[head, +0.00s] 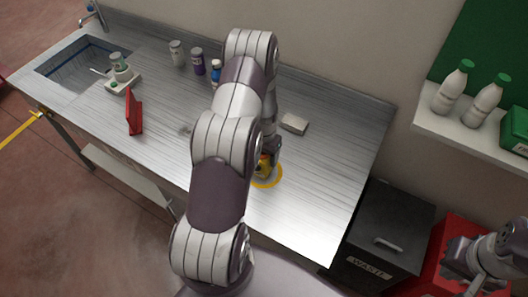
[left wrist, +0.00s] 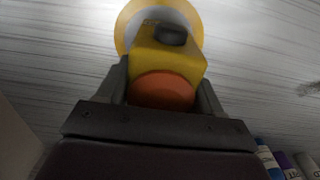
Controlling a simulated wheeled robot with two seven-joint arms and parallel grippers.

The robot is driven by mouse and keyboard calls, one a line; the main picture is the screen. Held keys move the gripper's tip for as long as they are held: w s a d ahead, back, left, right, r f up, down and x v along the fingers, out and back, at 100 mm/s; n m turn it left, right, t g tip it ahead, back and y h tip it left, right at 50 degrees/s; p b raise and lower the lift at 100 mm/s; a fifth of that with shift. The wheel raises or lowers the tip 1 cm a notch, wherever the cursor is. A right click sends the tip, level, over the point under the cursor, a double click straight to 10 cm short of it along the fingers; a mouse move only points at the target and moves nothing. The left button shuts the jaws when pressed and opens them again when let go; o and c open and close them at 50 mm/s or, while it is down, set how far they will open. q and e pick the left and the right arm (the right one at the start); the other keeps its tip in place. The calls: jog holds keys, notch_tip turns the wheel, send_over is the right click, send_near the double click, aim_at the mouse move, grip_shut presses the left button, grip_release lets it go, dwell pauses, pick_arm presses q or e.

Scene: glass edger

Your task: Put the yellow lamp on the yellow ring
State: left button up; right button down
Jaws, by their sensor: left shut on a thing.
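The yellow lamp (head: 263,166) is held between the fingers of my left gripper (head: 271,157), partly hidden by my arm in the head view. In the left wrist view the lamp (left wrist: 178,60) shows a yellow body, a round orange part near the gripper and a dark part at its far end. The left gripper (left wrist: 165,95) is shut on it. The yellow ring (head: 279,178) lies flat on the metal worktop. In the left wrist view the ring (left wrist: 127,22) shows behind the lamp's far end; I cannot tell if they touch. My right gripper (head: 478,278) is at the lower right, away from the worktop.
A grey block (head: 294,124) lies behind the ring. A red object (head: 134,112), bottles (head: 198,62) and a sink (head: 85,62) are further left and back. A black waste bin (head: 385,225) stands right of the worktop (head: 330,170). The worktop's front right is clear.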

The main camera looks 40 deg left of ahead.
pick_arm(q)
jog(key=shift+w+d+f, duration=0.2)
jog(key=shift+d, duration=0.05)
jog(key=shift+s+f, duration=0.1)
jog(key=shift+f, duration=0.05)
jog(key=o, duration=1.3)
jog(key=shift+a, duration=0.15)
jog(key=shift+c, duration=0.2)
